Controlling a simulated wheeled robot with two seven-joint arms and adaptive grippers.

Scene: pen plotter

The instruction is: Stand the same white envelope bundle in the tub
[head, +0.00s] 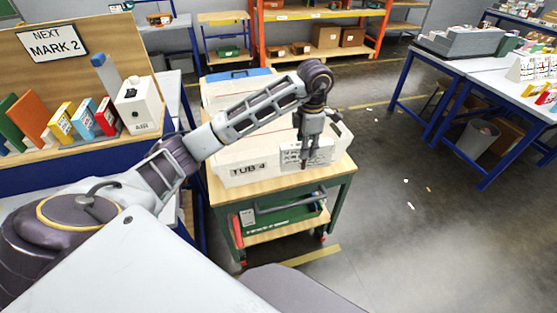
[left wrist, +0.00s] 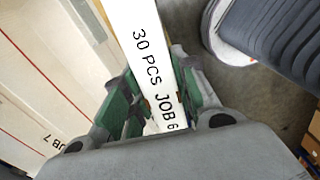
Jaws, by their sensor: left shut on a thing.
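My left gripper (head: 304,166) points down at the front right of the white tub marked TUB 4 (head: 225,172). It is shut on a white envelope bundle (head: 322,153). In the left wrist view, the bundle (left wrist: 135,18) reads "30 PCS JOB 6" and sits between the green-padded fingers (left wrist: 158,100). In the head view the bundle overlaps the tub's front right; I cannot tell whether it is above, inside or in front of the tub. A pale, red-lined surface marked JOB 7 (left wrist: 45,85) lies left of the bundle in the wrist view. My right gripper is out of view.
The tub stands on a green trolley with a wooden top (head: 340,172). A second white tub with a blue lid (head: 237,75) is behind it. A display board (head: 90,55) stands left, blue-legged tables (head: 470,70) right. Open floor lies to the trolley's right.

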